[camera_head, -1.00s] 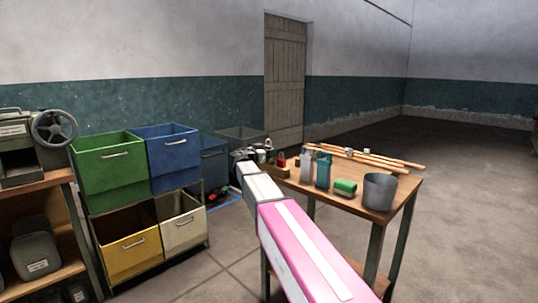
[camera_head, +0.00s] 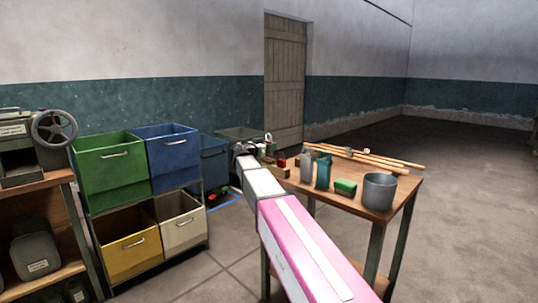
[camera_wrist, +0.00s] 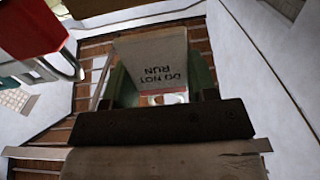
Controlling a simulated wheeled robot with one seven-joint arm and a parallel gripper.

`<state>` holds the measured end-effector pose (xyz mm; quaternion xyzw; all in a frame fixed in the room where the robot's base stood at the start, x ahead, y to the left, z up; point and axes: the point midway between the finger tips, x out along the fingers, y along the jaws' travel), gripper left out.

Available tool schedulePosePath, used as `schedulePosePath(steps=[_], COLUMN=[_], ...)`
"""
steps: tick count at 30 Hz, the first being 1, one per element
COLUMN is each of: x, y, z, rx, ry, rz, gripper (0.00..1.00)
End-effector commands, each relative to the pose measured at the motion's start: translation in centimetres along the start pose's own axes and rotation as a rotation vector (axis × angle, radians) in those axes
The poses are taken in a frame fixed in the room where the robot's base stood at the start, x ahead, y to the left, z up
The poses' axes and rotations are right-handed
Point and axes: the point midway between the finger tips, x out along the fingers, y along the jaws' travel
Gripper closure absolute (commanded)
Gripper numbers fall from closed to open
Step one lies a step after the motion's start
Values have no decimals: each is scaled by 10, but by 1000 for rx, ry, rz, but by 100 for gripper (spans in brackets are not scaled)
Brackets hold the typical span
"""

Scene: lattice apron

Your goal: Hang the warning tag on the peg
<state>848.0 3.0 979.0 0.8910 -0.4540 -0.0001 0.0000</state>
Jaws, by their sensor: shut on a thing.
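The warning tag (camera_wrist: 155,52) is a pale plate with "DO NOT RUN" reading upside down and a reddish band along its near edge. It sits in my gripper (camera_wrist: 162,88), between two greenish fingers in the wrist view. The tag is held up over a brown slatted surface (camera_wrist: 90,75). In the head view my gripper (camera_head: 243,150) is at the far end of my pink and white arm, left of the table's far corner. A small pale shape shows just right of it, too small to be sure of. I cannot make out the peg in either view.
Coloured bins (camera_head: 110,168) stand on the left. In the wrist view a red object (camera_wrist: 30,28) lies close at upper left.

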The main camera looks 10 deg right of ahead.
Motion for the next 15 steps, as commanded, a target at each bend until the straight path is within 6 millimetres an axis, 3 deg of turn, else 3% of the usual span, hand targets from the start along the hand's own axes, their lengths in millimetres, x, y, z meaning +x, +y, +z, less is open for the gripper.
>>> schedulePosePath(steps=[15], x=[-23], y=[0], z=[0], rx=[0], ry=[0], rz=[-1], gripper=[68])
